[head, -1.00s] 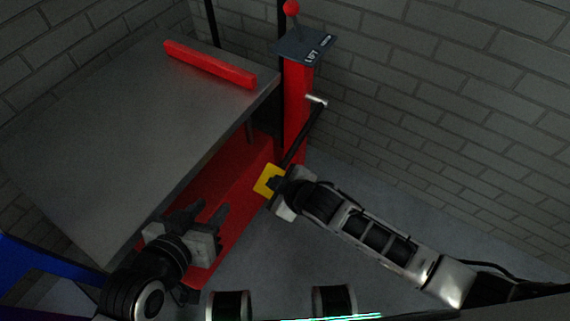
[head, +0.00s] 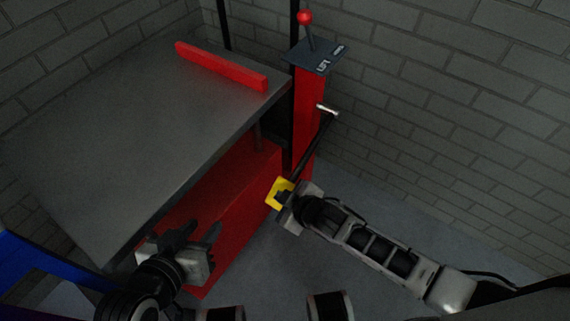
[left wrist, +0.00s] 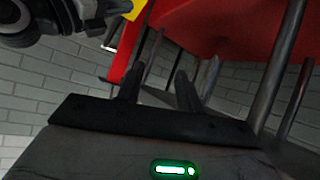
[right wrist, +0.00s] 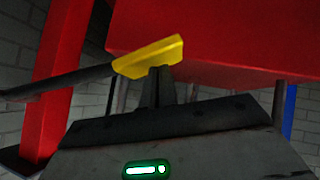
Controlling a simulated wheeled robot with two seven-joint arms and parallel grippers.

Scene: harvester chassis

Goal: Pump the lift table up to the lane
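The lift table (head: 110,125) has a grey flat top above a red base (head: 235,205). A black pump lever (head: 312,148) slants down from the red post (head: 308,115) to a yellow grip (head: 275,192). My right gripper (head: 283,196) is at this yellow grip. In the right wrist view its fingers (right wrist: 158,85) are close together, meeting the lower edge of the yellow grip (right wrist: 150,57); the tips are partly hidden. My left gripper (head: 200,236) is empty beside the table's near edge. Its fingers (left wrist: 158,85) stand apart in the left wrist view.
A red bar (head: 220,66) lies along the table top's far edge. A dark panel (head: 315,56) with white lettering and a red-knobbed stick (head: 305,18) tops the post. Brick walls (head: 460,90) close in behind. Grey floor (head: 400,215) is clear right of the post.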

